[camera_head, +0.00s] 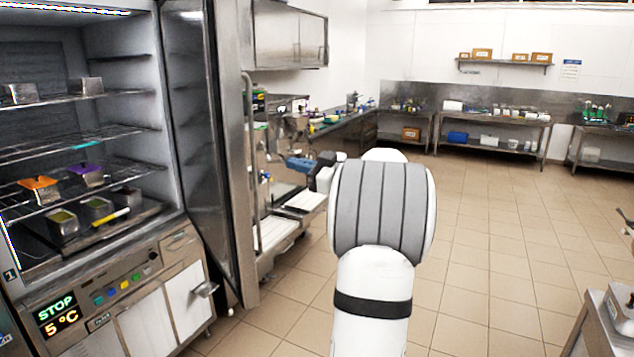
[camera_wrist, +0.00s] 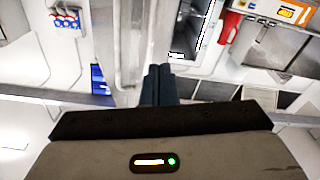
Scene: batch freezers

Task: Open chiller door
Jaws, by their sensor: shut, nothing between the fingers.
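The chiller (camera_head: 140,262) stands at the left in the head view, with its lit inside and shelves showing. Its door (camera_head: 205,150) stands wide open, swung out to the right of the opening. A long vertical bar handle (camera_head: 248,110) runs along the door's edge. My gripper (camera_head: 298,163) is to the right of the door, apart from it, with its dark blue fingers pointing left. In the wrist view the fingers (camera_wrist: 158,84) are together with nothing between them. A pale vertical metal strip beside them there cannot be named for sure.
Inside the chiller are wire shelves (camera_head: 80,147) with several metal containers. Its panel (camera_head: 58,315) reads STOP and 5 °C. Steel machines (camera_head: 275,215) stand behind my gripper. A steel table (camera_head: 600,325) is at the lower right. The tiled floor in the middle right is clear.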

